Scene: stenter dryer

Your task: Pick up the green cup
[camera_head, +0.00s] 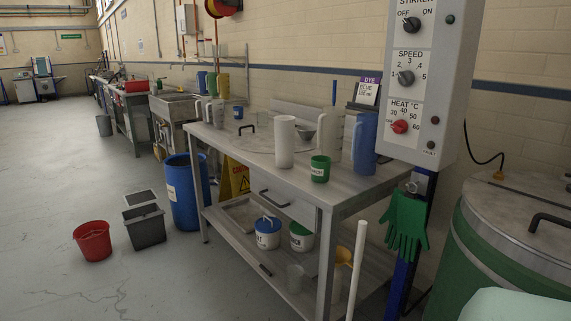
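The green cup (320,170) stands upright on the grey metal table (262,188), near its front edge at the right. It has a small pale label on its front. A tall white cylinder (284,142) stands just to its left and a little behind. A blue pitcher (365,144) stands to its right, with a gap between them. Nothing covers the cup in this view. My gripper is not in view.
A control box with knobs (421,75) hangs at the right, above green gloves (407,222). A drum with a metal lid (520,225) is at the far right. A blue bin (182,192) and red bucket (93,240) stand left; the floor beyond is open.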

